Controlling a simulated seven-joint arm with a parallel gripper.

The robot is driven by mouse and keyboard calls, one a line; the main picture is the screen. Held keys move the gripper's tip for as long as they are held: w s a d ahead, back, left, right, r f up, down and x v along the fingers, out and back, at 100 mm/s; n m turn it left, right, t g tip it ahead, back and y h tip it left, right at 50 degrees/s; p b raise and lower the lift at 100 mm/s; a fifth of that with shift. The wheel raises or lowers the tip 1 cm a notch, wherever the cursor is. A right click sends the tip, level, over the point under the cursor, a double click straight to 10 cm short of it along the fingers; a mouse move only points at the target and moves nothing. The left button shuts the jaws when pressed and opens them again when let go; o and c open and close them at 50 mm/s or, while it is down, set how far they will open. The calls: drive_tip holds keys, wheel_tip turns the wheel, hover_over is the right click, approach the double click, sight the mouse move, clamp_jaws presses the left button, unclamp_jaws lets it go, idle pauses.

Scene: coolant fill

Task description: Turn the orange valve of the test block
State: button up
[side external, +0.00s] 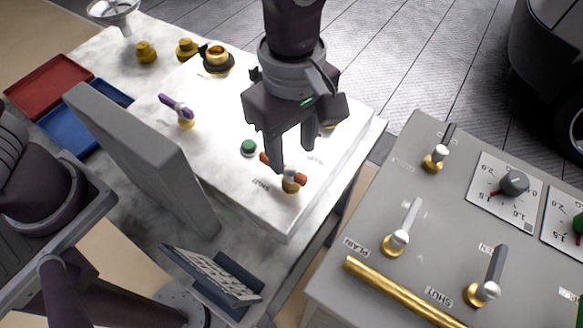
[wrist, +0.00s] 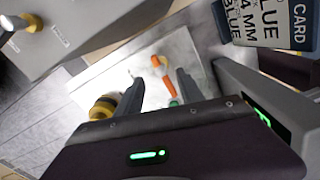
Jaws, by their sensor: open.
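The orange valve (side external: 299,179) stands on a brass stem near the front edge of the white test block (side external: 225,125). Its orange handle has a pale hub in the middle, and a printed "SHUT" label lies near it. In the wrist view the orange handle (wrist: 168,84) shows between my two fingers, nearer the right one. My gripper (side external: 291,156) is open and points down over the valve. One finger covers part of the handle in the side view. I cannot tell whether a finger touches it.
A purple-handled valve (side external: 178,106), a green button (side external: 249,147) and brass fittings (side external: 217,60) are on or near the block. A grey upright panel (side external: 140,155) stands at left. The grey console (side external: 360,240) at right carries several levers, a brass rail (side external: 400,292) and dials.

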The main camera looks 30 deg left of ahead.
sight(292, 170)
wheel_tip(292, 170, down, 7)
clamp_jaws()
idle(0.4)
